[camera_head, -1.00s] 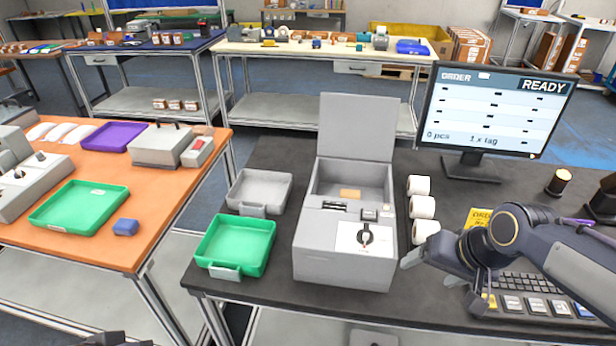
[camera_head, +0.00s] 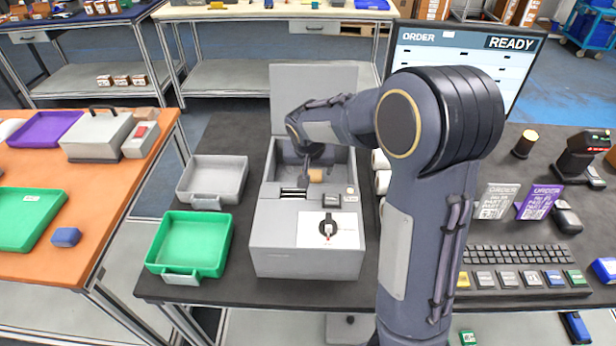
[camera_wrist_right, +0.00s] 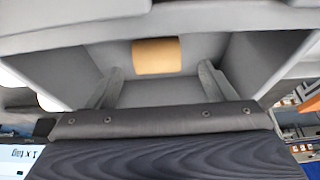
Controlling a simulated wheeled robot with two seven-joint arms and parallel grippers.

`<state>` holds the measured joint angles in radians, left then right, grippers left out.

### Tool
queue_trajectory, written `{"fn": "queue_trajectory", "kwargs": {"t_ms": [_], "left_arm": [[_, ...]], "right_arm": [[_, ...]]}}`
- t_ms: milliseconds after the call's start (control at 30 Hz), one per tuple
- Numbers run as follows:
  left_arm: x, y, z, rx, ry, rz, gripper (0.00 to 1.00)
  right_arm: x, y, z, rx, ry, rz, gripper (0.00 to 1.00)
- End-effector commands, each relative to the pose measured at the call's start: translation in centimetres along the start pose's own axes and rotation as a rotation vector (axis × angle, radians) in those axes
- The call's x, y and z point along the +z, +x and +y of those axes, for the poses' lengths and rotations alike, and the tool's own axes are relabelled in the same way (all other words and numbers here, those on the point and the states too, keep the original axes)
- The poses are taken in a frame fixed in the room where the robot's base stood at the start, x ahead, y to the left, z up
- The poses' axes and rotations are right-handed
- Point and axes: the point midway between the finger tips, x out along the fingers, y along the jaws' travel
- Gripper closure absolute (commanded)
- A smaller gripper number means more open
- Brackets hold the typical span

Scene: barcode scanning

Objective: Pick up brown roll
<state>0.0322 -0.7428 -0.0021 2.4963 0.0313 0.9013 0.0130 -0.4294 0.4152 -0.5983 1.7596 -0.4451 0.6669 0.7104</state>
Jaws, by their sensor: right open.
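The brown roll (camera_head: 316,174) lies inside the open compartment of the grey machine (camera_head: 306,258), against its back in the right wrist view (camera_wrist_right: 155,56). My right gripper (camera_wrist_right: 157,82) points down into the compartment, open. In the right wrist view its two fingers are spread to either side below the roll, with a gap between them and the roll. In the head view my right forearm and wrist cover part of the compartment and roll. My left gripper is not in view.
The machine's lid (camera_head: 300,88) stands open behind the compartment. White rolls (camera_head: 381,178) stand beside the machine, partly hidden by my arm. A green tray (camera_head: 190,241) and a grey tray (camera_head: 212,178) lie left of it. The monitor (camera_head: 470,50) and keyboard (camera_head: 520,256) are at the right.

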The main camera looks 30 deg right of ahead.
Motion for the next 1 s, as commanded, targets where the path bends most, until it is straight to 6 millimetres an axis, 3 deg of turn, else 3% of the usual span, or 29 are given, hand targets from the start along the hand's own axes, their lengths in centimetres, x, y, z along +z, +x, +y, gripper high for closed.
{"fn": "queue_trajectory", "kwargs": {"t_ms": [233, 567, 900, 1000], "left_arm": [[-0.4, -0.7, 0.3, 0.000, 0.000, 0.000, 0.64], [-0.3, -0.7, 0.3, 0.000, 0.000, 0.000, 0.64], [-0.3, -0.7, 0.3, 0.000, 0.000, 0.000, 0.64], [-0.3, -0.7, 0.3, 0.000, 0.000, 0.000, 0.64]], "right_arm": [[-0.2, 3.6, 0.3, 0.002, 0.000, -0.003, 0.24], [-0.2, 4.3, 0.2, -0.001, 0.000, -0.001, 0.24], [-0.2, 4.3, 0.3, -0.001, 0.000, -0.001, 0.68], [-0.2, 4.3, 0.3, -0.001, 0.000, -0.001, 0.71]]}}
